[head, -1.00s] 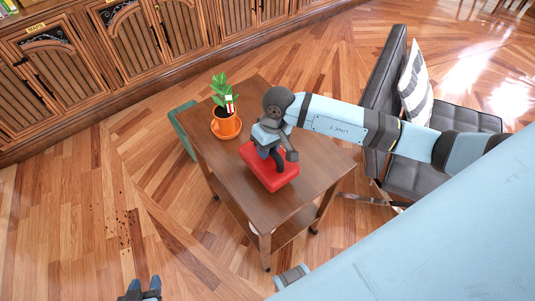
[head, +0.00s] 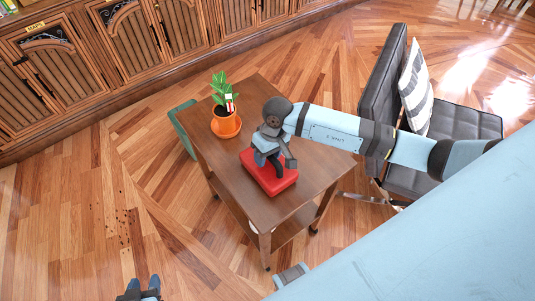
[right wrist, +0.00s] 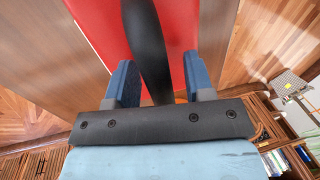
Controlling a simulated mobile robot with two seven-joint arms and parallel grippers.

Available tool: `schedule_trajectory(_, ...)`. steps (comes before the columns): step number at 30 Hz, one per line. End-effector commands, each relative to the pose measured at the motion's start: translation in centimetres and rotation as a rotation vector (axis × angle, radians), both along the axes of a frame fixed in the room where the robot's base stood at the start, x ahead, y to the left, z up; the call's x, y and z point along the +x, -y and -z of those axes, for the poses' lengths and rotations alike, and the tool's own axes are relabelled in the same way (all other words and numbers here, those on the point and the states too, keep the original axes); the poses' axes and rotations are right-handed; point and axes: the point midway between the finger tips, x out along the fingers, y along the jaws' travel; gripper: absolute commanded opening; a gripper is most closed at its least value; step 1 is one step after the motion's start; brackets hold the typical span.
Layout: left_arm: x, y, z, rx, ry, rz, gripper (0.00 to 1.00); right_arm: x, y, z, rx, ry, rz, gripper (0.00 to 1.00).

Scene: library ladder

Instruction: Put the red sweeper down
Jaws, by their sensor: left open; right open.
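The red sweeper (head: 270,180) lies on the top of the brown wooden cart (head: 318,170), its flat red body down and its black handle on top. My right gripper (head: 270,157) is over it. In the right wrist view, the open blue fingers of my right gripper (right wrist: 158,65) stand on either side of the sweeper's black handle (right wrist: 147,45), with a gap to each side; the red body (right wrist: 100,25) is below. My left gripper (head: 140,290) is low at the bottom edge of the head view, open and empty, away from the cart.
An orange pot with a green plant (head: 225,122) stands on the cart behind the sweeper. A black chair (head: 440,120) with a striped cushion (head: 415,85) is to the right. Wooden cabinets (head: 120,60) line the back. Dark specks (head: 122,230) lie on the open floor at left.

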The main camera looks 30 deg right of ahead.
Motion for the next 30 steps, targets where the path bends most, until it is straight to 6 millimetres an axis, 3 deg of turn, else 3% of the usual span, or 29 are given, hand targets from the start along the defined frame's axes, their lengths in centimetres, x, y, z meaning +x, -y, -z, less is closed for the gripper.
schedule_trajectory(5, 0.0, 0.0, -0.3, 0.003, 0.004, 0.001, 0.43, 0.1, 0.2, -1.1, -0.001, 0.003, 0.000, 0.48)
schedule_trajectory(18, -0.1, 0.0, 0.6, -0.001, -0.008, -0.001, 0.43, 0.4, 1.9, -9.8, -0.002, 0.003, -0.002, 0.48)
schedule_trajectory(24, 0.0, 0.1, 0.5, -0.003, -0.007, -0.002, 0.43, 0.3, 2.0, -11.7, 0.010, -0.004, 0.006, 0.48)
schedule_trajectory(27, 0.0, 0.1, 0.5, -0.003, -0.006, -0.002, 0.43, -0.9, -0.2, -11.3, 0.115, -0.054, 0.072, 0.48)
schedule_trajectory(29, 0.0, 0.1, 0.5, -0.004, -0.006, -0.002, 0.43, -2.3, -3.1, -10.9, 0.256, -0.135, 0.174, 0.48)
schedule_trajectory(30, 0.0, 0.1, 0.5, -0.005, -0.007, -0.002, 0.43, -3.5, -5.5, -10.8, 0.380, -0.221, 0.274, 0.48)
